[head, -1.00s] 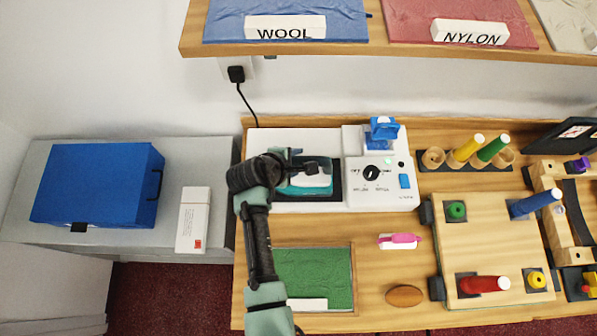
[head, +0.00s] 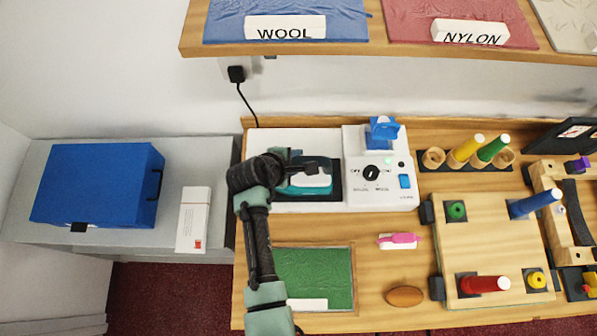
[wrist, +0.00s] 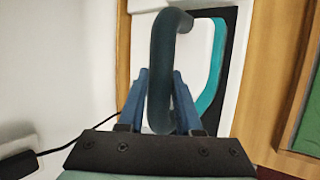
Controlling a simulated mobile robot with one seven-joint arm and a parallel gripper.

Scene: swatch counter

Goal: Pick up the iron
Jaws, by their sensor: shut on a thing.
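The iron (head: 311,184) is teal and white and sits in the dark recess of the white station (head: 300,138) on the wooden counter. My arm covers its left part in the head view. In the wrist view the iron's dark curved handle (wrist: 160,75) stands between the two blue fingers of my gripper (wrist: 160,95). The fingers are shut on the handle. The iron's white body and teal edge (wrist: 213,75) show beyond it, over the dark recess. I cannot tell whether the iron is clear of its rest.
The station's control panel (head: 378,188), with a black dial and blue switch, is just right of the iron. A black cord (head: 245,105) runs up to a wall plug. A green swatch (head: 313,275) lies in front. A blue box (head: 98,185) stands on the grey side surface.

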